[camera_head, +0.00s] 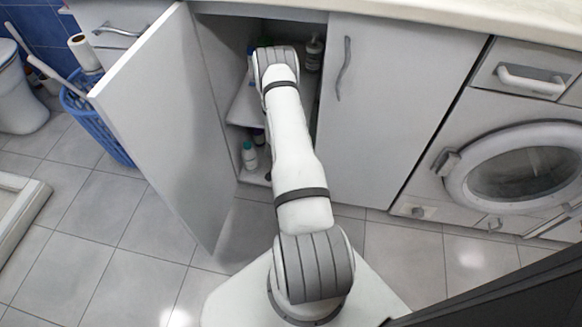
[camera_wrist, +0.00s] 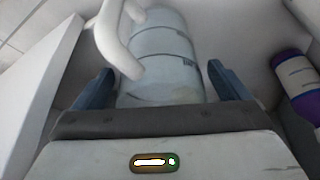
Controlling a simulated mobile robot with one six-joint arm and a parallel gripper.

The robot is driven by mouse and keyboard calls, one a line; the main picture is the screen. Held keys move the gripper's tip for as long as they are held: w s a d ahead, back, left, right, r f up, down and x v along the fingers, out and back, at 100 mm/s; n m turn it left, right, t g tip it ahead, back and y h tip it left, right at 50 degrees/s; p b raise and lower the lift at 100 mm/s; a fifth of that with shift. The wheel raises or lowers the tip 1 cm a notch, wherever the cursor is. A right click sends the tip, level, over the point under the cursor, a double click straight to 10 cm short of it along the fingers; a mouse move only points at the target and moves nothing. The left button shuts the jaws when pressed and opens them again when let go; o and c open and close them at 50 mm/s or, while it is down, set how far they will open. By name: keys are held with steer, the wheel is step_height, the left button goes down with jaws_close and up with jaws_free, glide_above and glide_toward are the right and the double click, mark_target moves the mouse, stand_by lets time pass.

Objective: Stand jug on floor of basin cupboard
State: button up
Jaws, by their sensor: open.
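The pale grey jug (camera_wrist: 165,50) shows in the wrist view, with dark measuring marks and a white handle (camera_wrist: 115,35) on its left. My gripper (camera_wrist: 160,82) has its two dark fingers spread, one on each side of the jug, with visible gaps. I cannot tell what the jug's base rests on. In the head view my arm reaches into the open basin cupboard (camera_head: 222,55), and it hides the gripper and the jug. The cupboard floor (camera_head: 256,178) shows partly beside my arm.
The open cupboard door (camera_head: 165,130) stands to the left of my arm. A shelf (camera_head: 245,108) divides the cupboard. A purple bottle (camera_wrist: 298,85) is close on the wrist view's right.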

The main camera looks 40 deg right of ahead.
steer(key=w+p+v, duration=0.1)
steer(key=p+v, duration=0.1)
steer(key=v, duration=0.5)
steer(key=shift+s+r+p, duration=0.2)
steer(key=shift+s+p, duration=0.1)
steer(key=shift+s, duration=0.25)
steer(key=shift+a+r, duration=0.1)
steer(key=shift+a, duration=0.05)
